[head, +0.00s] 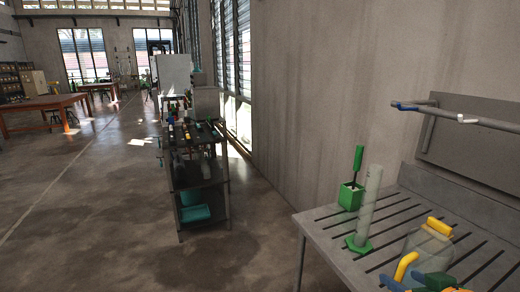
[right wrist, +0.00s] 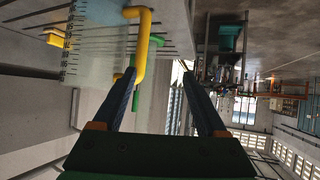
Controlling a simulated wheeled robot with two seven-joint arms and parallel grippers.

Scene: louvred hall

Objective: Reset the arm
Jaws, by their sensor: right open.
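My right gripper (head: 425,281) shows at the bottom right of the head view, with blue fingers and a green body, just in front of a clear jug (head: 424,246) with yellow parts. In the right wrist view its two fingers (right wrist: 160,78) are apart, with nothing held between them. The jug's yellow handle (right wrist: 143,45) shows close to the left fingertip; I cannot tell whether they touch. The jug's marked clear wall (right wrist: 98,45) is to the left. My left gripper is not in view.
The slatted grey table (head: 322,220) also bears a tall cylinder (head: 370,200) on a green foot and a green holder (head: 351,196) with a green-handled tool. A rail (head: 470,121) runs above its back. A loaded trolley (head: 200,175) stands farther off; floor to the left is clear.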

